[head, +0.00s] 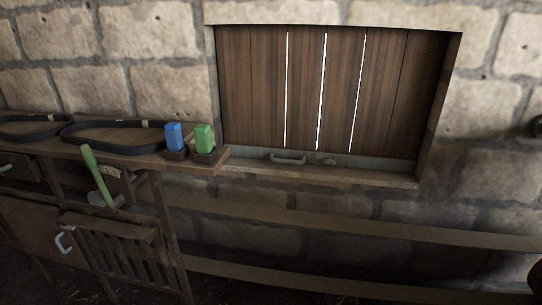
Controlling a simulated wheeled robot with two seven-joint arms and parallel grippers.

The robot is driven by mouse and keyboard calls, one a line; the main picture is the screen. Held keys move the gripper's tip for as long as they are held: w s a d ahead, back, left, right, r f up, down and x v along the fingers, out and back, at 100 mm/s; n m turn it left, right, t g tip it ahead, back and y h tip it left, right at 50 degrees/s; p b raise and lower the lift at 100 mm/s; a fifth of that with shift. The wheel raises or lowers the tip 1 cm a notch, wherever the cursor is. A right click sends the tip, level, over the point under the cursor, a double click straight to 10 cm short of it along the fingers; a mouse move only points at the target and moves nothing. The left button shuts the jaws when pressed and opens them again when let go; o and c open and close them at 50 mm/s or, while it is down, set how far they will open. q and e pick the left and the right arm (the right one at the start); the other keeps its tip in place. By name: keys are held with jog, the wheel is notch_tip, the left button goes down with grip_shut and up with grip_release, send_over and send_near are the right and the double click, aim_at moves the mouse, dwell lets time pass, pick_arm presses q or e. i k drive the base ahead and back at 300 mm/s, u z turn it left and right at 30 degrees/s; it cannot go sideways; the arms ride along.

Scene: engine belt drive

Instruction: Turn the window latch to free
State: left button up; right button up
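A wooden plank window shutter (268,90) fills a recess in the stone wall, with bright light showing through narrow gaps between its planks. At its foot is a grey bar-shaped handle (288,158). Just right of the handle is a small grey piece (326,161) that looks like the latch; it is too small and dim to tell which way it is turned. Neither of my grippers shows in the head view.
A wooden bench stands at left, with black belts (110,135), a blue block (174,136) and a green block (204,138) on top. A green-handled tool (97,173) leans at its front. A stone sill (330,178) and a wooden rail (350,222) run below the window.

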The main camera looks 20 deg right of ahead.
aim_at(329, 161)
jog(key=u, duration=0.2)
jog(key=i, duration=1)
jog(key=z, duration=0.25)
